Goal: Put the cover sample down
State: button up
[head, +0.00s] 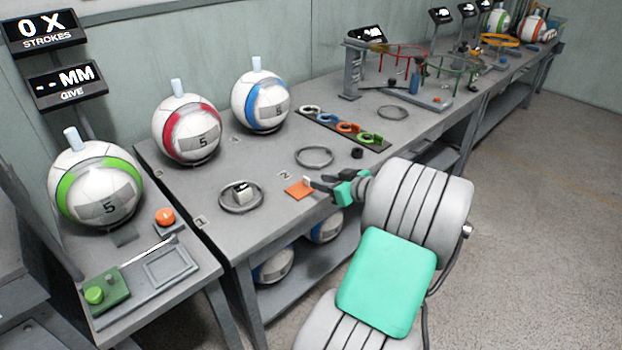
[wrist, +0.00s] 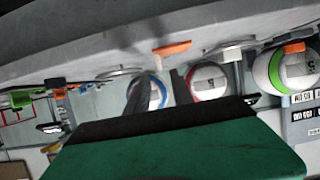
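The cover sample, a flat orange square (head: 298,189), appears to lie on the grey bench near the label "2". In the wrist view the orange piece (wrist: 172,48) shows nearly edge-on, just beyond my fingertips. My gripper (head: 313,184) is low over the bench, right beside the sample's right side. In the wrist view, which looks upside down, my two dark fingers (wrist: 158,80) stand apart with a gap between them. Whether a fingertip touches the sample is too small to tell.
Rings lie left (head: 241,197) and behind (head: 314,157) the sample. A dark strip with coloured rings (head: 347,127) is farther back. Balls with green (head: 95,186), red (head: 187,130) and blue (head: 260,102) bands stand along the wall. A small black cylinder (head: 357,153) is near my gripper.

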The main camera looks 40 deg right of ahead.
jog(key=v, duration=0.5)
jog(key=shift+s, duration=0.15)
